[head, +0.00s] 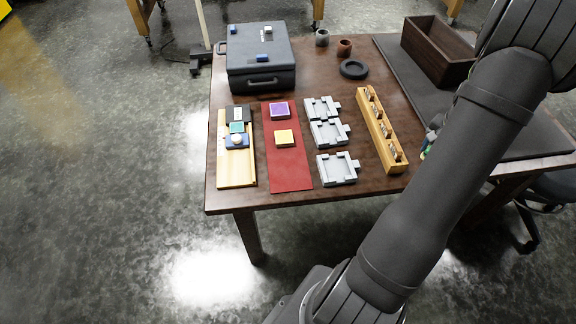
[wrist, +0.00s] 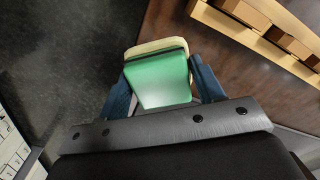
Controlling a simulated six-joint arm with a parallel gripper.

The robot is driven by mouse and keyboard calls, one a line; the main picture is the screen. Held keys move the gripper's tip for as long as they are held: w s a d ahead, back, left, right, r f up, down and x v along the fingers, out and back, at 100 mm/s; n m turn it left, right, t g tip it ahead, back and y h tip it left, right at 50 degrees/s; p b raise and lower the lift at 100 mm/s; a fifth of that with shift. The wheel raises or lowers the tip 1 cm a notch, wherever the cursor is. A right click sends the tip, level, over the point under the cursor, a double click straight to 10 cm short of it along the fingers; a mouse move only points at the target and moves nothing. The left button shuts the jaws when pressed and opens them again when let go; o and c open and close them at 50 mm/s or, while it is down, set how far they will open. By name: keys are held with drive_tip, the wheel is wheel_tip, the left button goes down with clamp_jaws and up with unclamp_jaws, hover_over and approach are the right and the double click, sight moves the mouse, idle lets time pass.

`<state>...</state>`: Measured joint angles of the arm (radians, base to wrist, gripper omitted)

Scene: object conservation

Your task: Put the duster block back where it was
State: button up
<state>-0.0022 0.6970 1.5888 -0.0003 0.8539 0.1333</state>
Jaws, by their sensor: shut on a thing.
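The block between my fingers, which I take to be the duster block (wrist: 165,80), has a green face and a cream layer along its far edge with a dark line between. In the wrist view my gripper (wrist: 161,72) has its blue fingers closed on the block's two sides. The block is held over the edge of the brown table, with dark floor to the left. In the head view my gripper is largely hidden behind my arm; only small green and blue bits show beside it.
On the brown table (head: 228,198) are a wooden rack (head: 364,103), grey trays (head: 336,168), a red mat (head: 290,178), a light wooden board (head: 236,176), a dark case (head: 260,50), a black ring (head: 353,69) and two small cups. A wooden box (head: 438,50) stands at the back right.

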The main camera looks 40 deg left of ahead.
drive_tip(key=shift+m, duration=0.3)
drive_tip(key=r, duration=0.1)
drive_tip(key=w+r, duration=0.1)
drive_tip(key=r, duration=0.1)
drive_tip(key=a+r, duration=0.1)
drive_tip(key=r, duration=0.1)
drive_tip(key=shift+w+a+r, duration=0.1)
drive_tip(key=shift+w+r, duration=0.05)
drive_tip(key=shift+w, duration=0.25)
drive_tip(key=shift+a+r, duration=0.85)
drive_tip(key=shift+r, duration=0.15)
drive_tip(key=s+a+n, duration=0.3)
drive_tip(key=s+a, duration=0.1)
drive_tip(key=a, duration=0.2)
drive_tip(key=n, duration=1.3)
hover_over(289, 172)
drive_tip(key=f, duration=1.1)
drive_tip(key=shift+d+f, duration=0.1)
drive_tip(key=shift+d, duration=0.25)
drive_tip(key=shift+a+f, duration=0.3)
drive_tip(key=shift+f, duration=1.85)
